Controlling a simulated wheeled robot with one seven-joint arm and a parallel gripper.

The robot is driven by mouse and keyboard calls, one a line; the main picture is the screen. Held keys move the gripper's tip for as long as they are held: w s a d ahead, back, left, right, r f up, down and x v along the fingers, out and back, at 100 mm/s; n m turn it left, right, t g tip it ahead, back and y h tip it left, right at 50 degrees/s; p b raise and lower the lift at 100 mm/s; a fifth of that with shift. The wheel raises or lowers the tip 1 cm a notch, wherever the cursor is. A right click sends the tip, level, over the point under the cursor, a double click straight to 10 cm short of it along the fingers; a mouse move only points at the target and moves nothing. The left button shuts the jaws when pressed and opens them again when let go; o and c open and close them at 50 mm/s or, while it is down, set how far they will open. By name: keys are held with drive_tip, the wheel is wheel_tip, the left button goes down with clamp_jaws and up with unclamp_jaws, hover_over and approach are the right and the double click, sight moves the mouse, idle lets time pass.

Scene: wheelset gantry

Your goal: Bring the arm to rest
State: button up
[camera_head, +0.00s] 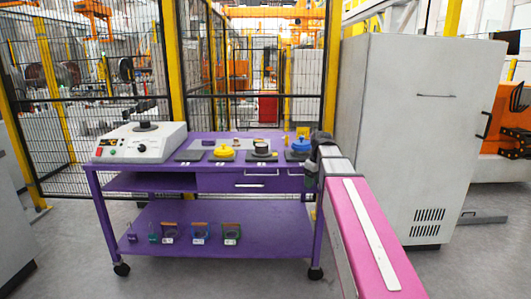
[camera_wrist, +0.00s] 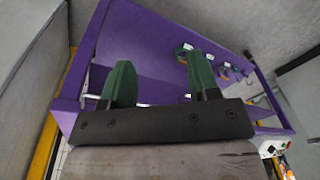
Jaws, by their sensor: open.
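My gripper (camera_wrist: 160,78) shows in the wrist view with its two green fingers spread apart and nothing between them. My pink and white arm (camera_head: 362,235) reaches in from the lower right in the head view. Its dark end is at the right end of the purple cart (camera_head: 270,216), in front of the cart's right edge from this viewpoint. In the head view the fingers are small and partly hidden. In the wrist view the cart's purple frame and lower shelf (camera_wrist: 150,38) lie beyond the fingers. I cannot tell the exact gap to the cart.
On the cart top stand a white machine (camera_head: 141,142), a yellow part (camera_head: 223,152), a dark round part (camera_head: 262,151) and a blue part (camera_head: 301,146). Several small holders sit on the lower shelf. A grey cabinet (camera_head: 400,130) stands right; a mesh fence is behind.

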drive_tip(key=s+f+m, duration=0.2)
drive_tip(key=s+f, duration=0.3)
drive_tip(key=f, duration=0.3)
drive_tip(key=s+f+m, duration=0.3)
drive_tip(key=s+f, duration=0.3)
drive_tip(key=f, duration=0.3)
drive_tip(key=s+f+m+h, duration=0.1)
drive_tip(key=s+f+m, duration=0.1)
drive_tip(key=s+f, duration=0.4)
wheel_tip(320, 180, down, 3)
drive_tip(key=shift+a+f+m+g, duration=0.15)
drive_tip(key=shift+a+m+g, duration=0.15)
drive_tip(key=shift+a, duration=0.1)
